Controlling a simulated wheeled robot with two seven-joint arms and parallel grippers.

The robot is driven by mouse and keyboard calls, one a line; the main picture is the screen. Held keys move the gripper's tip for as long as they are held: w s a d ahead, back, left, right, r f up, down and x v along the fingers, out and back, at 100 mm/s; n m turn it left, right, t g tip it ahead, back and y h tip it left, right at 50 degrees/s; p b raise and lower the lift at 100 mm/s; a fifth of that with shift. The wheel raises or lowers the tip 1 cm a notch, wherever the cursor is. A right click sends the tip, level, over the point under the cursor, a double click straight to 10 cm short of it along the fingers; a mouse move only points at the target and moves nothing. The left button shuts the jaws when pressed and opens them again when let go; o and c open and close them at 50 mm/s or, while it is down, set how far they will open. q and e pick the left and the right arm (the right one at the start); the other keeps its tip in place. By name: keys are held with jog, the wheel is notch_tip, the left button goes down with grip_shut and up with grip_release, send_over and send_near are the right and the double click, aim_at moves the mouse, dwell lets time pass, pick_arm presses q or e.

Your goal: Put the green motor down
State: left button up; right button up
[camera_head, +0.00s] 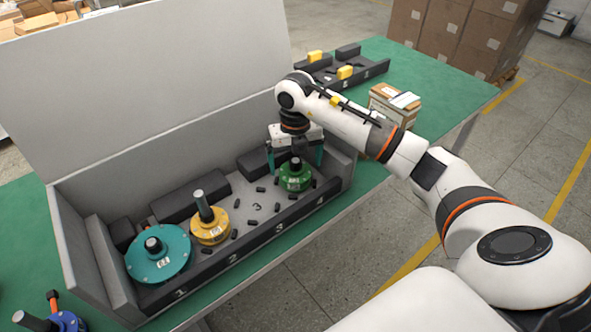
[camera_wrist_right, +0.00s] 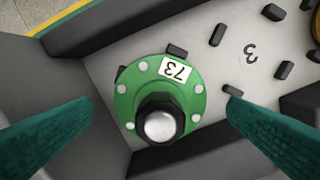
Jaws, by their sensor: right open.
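The green motor (camera_head: 295,176) stands upright in the tray (camera_head: 262,230), at the slot marked 4 at its right end. In the right wrist view the green motor (camera_wrist_right: 160,97) shows a white label reading 73 and a dark shaft with a silver top. My right gripper (camera_head: 296,160) is above and around it. Its two teal fingers are open, one on each side of the motor (camera_wrist_right: 160,130), with visible gaps. My left gripper is not in view.
A yellow motor (camera_head: 210,228) stands at slot 2 and a teal motor (camera_head: 158,254) at slot 1. Slot 3 is empty. A blue motor (camera_head: 62,322) is at the bottom left. Boxes (camera_head: 395,104) and a second black tray (camera_head: 345,70) stand behind my right arm.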

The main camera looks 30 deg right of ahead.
notch_tip(320, 180, up, 8)
jog(key=shift+r+b, duration=0.2)
jog(key=shift+b, duration=0.15)
jog(key=shift+f, duration=0.1)
dwell(0.8)
